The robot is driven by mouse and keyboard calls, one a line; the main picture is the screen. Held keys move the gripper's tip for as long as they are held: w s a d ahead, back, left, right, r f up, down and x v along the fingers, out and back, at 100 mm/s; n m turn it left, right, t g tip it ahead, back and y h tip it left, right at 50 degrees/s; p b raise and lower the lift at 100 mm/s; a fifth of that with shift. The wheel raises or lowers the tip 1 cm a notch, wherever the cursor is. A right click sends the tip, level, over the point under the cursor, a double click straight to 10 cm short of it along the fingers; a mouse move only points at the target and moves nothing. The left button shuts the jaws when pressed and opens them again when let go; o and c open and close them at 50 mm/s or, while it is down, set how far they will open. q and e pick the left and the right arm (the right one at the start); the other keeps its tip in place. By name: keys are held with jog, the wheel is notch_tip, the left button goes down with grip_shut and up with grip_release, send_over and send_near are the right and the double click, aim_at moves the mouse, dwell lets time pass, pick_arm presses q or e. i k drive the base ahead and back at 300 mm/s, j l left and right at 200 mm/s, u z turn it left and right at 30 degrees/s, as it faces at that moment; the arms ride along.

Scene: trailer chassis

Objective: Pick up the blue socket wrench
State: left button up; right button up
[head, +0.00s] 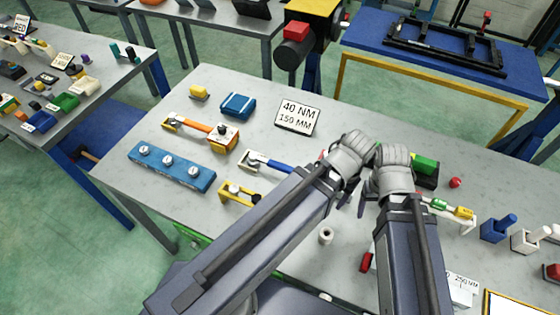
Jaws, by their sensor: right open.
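The blue socket wrench (277,167) lies on the grey table, its left end at a white holder (250,161). Its right end runs toward my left forearm, which hides part of it. My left gripper (350,156) is beyond the wrench's right end, above the table; its fingers are hidden, so I cannot tell if it is open. My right gripper (391,167) is open, close beside the left one and farther right from the wrench. I see nothing held in it.
An orange-handled tool (197,124) and a blue block with silver knobs (170,168) lie left of the wrench. A yellow-ended holder (238,194) is just in front. A sign reading 40 NM 150 MM (298,117) stands behind. Bare tabletop shows around them.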

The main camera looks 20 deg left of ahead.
aim_at(254, 160)
jog(key=k+j+z, duration=0.55)
jog(key=k+j, duration=0.15)
jog(key=j+z, duration=0.1)
jog(key=j, duration=0.25)
jog(key=k+j+z, duration=0.1)
jog(key=j, duration=0.25)
jog(key=k+j+z, duration=0.15)
jog(key=j, duration=0.2)
jog(key=k+j+z, duration=0.1)
jog(key=j, duration=0.25)
jog(key=k+j+z, duration=0.1)
jog(key=j, duration=0.2)
